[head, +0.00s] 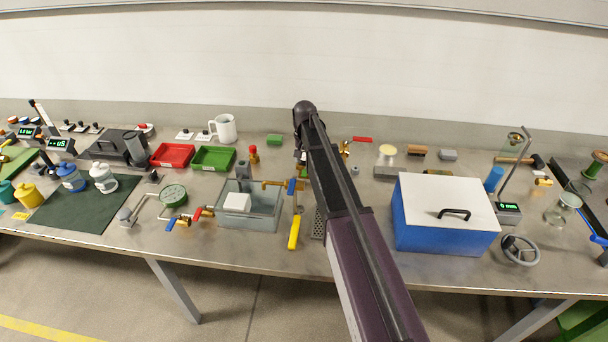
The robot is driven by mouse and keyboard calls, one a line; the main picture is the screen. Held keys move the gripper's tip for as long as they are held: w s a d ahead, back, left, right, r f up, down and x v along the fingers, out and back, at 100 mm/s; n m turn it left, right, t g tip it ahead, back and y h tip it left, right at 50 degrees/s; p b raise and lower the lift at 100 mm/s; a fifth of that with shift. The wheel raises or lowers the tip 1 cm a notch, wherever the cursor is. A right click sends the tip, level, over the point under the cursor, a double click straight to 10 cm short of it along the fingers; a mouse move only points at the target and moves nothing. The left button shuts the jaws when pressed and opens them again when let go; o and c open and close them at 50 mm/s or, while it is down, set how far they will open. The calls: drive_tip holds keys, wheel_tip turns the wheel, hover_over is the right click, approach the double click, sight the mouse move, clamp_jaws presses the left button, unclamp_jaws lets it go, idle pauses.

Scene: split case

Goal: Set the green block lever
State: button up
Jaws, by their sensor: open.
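A small green block (274,139) lies at the back of the bench, left of my arm; no lever shows on it at this size. I cannot tell which lever is the green block lever. My dark arm (340,190) reaches from the bottom right up to the middle of the bench. My gripper cannot be made out; the arm hides that area.
A grey basin (262,222) holds a white block. Red (171,155) and green (213,158) trays stand behind it to the left. A blue case with a white lid (440,195) stands right of my arm. A white mug (224,128) stands at the back.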

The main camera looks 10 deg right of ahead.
sight(305, 172)
drive_tip(key=shift+f+b, duration=2.3)
drive_tip(key=shift+f, duration=0.25)
clamp_jaws()
